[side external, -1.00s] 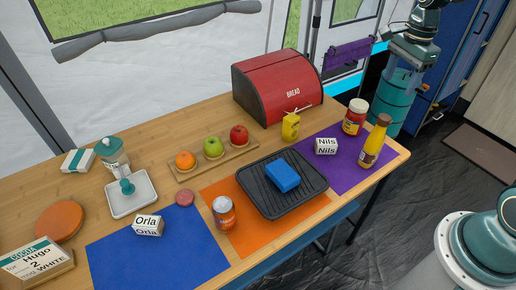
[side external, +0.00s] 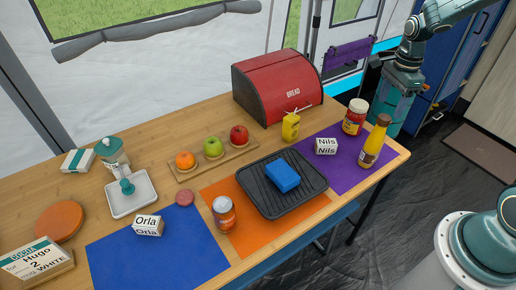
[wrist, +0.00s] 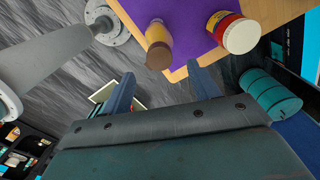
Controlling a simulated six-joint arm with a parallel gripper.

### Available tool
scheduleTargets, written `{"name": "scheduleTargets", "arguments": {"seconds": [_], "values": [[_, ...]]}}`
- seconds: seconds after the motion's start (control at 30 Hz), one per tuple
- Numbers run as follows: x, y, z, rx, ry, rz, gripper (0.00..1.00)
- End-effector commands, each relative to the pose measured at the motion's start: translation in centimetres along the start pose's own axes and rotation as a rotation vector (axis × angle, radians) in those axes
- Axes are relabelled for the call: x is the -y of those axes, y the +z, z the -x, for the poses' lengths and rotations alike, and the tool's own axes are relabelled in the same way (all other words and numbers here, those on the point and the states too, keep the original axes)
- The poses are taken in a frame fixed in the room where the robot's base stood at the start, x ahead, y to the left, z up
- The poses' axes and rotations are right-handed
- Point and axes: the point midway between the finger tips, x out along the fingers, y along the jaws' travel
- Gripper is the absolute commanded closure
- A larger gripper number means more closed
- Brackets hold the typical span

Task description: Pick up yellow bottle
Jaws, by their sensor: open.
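The yellow bottle (side external: 375,145) with a brownish cap stands upright on the purple mat (side external: 345,175) near the table's right edge. In the wrist view, the yellow bottle (wrist: 157,35) shows cap-end towards me, ahead of the gap between my fingers. My gripper (wrist: 160,85) is open and empty, its two fingers wide apart. In the side view it hangs at the upper right, beyond the table edge, apart from the bottle; its fingertips are hard to make out there.
A Nils box (side external: 326,146) and a black tray (side external: 275,200) with a blue block (side external: 282,175) lie to the left. A teal barrel (wrist: 270,95) stands off the table.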

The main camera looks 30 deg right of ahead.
Motion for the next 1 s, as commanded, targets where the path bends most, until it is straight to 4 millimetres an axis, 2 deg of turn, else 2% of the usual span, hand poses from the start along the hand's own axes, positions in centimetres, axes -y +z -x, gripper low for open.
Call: {"name": "scheduleTargets", "arguments": {"seconds": [0.1, 0.2, 0.63, 1.0], "values": [[-0.1, 0.0, -1.5, 0.000, 0.004, 0.000, 0.39], [0.0, 0.0, -2.2, 0.000, 0.001, 0.000, 0.39], [0.0, 0.0, -3.3, 0.000, 0.001, 0.000, 0.39], [-0.1, 0.1, -7.2, 0.000, 0.003, 0.001, 0.39]]}}
